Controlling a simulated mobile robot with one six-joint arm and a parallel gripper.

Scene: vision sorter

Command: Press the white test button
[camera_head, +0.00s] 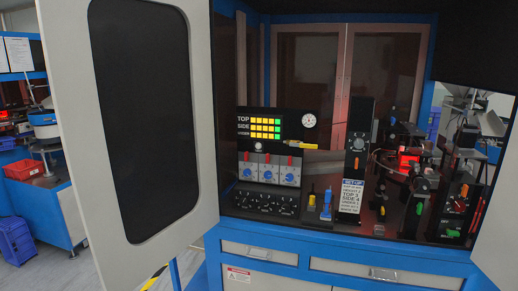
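A small whitish round button or knob (258,145) sits on the black control panel (228,125), just below the lit yellow and green indicator grid (264,128). It is too small to tell for certain whether it is the white test button. "TOP", "SIDE" and "UNDER" are printed left of the grid. A white round gauge (309,121) is at the panel's upper right. My gripper is not in view.
The open cabinet door (203,125) stands at the left. Below the panel are units with blue dials and red switches (268,170). A tall black "SET-UP" column (361,115) and sorter parts with a red light (408,160) stand right. Drawers (385,275) lie below.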

